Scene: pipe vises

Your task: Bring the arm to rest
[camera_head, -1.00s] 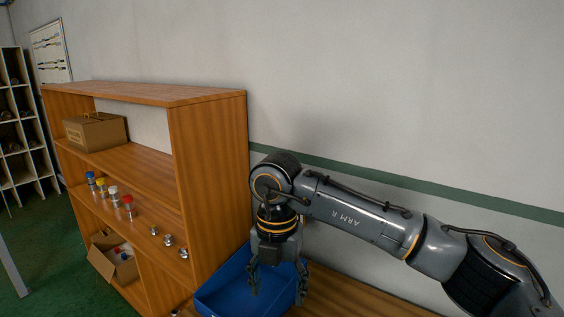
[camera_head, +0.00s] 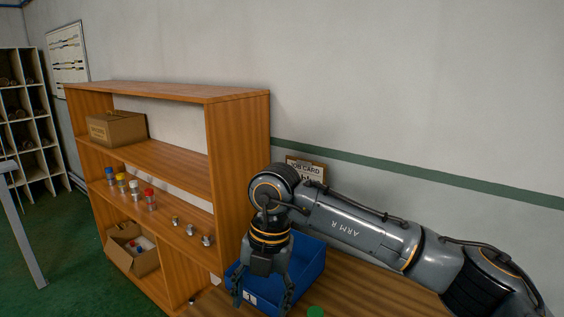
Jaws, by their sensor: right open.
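My right arm reaches in from the right, and its gripper (camera_head: 262,296) points down with its two fingers apart and nothing between them. It hangs over or in front of the near left part of a blue bin (camera_head: 308,262); I cannot tell whether it touches the bin. The bin stands on a wooden bench top (camera_head: 372,292) beside the shelf, with a white label at its front. The arm covers part of the bin. My left gripper is not in view.
A wooden shelf (camera_head: 240,150) stands left of the gripper. It holds a cardboard box (camera_head: 117,129), several colour-capped jars (camera_head: 150,199) and small metal parts (camera_head: 191,230). An open carton (camera_head: 133,250) sits low. A job card (camera_head: 307,168) stands behind the arm. A green object (camera_head: 316,312) shows at the bottom edge.

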